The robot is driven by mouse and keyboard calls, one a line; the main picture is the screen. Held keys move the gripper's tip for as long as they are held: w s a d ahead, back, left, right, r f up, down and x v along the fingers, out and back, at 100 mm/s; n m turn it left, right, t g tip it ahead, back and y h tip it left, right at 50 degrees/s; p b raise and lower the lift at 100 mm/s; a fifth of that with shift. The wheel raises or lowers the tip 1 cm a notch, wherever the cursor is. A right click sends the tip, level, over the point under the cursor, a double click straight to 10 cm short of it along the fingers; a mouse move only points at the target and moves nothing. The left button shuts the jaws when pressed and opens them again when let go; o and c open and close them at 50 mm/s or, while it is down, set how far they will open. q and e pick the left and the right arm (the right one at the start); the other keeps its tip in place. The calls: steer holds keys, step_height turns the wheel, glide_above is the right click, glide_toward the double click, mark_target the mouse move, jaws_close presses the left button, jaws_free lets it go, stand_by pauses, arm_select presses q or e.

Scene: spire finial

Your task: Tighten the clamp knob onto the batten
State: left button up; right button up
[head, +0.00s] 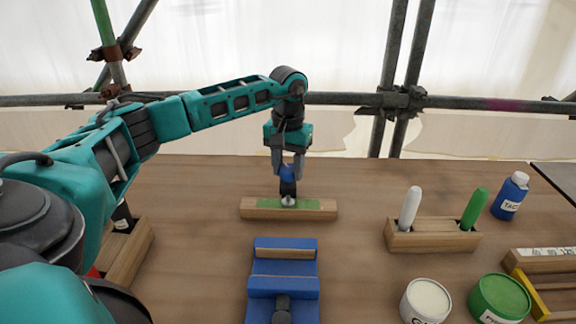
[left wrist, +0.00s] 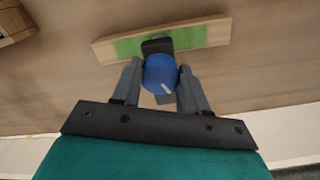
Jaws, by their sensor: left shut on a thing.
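My left gripper (head: 289,168) is shut on a blue round-topped piece (head: 287,173) with a dark lower part and a pale tip. In the left wrist view, the blue top (left wrist: 160,73) with a white mark sits between the fingers. Its lower end meets or hovers just over the green strip of a wooden block (head: 255,209); contact is unclear. Nearer me is a blue clamp fixture (head: 284,284) with a wooden batten (head: 284,253) lying across it. A dark knob-like part (head: 282,304) shows at its near end. My right gripper is not in view.
To the right, a wooden holder (head: 433,236) carries a white stick (head: 410,207) and a green stick (head: 474,208). A blue bottle (head: 510,196), a white tub (head: 426,302) and a green tub (head: 499,298) stand around it. A wooden box (head: 128,252) is at left. Table between is clear.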

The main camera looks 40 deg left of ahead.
mark_target(288, 168)
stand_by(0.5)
arm_select(q)
steer(key=o, duration=1.1)
steer(key=shift+c, duration=0.2)
step_height(288, 168, up, 13)
steer(key=shift+s+f, duration=0.1)
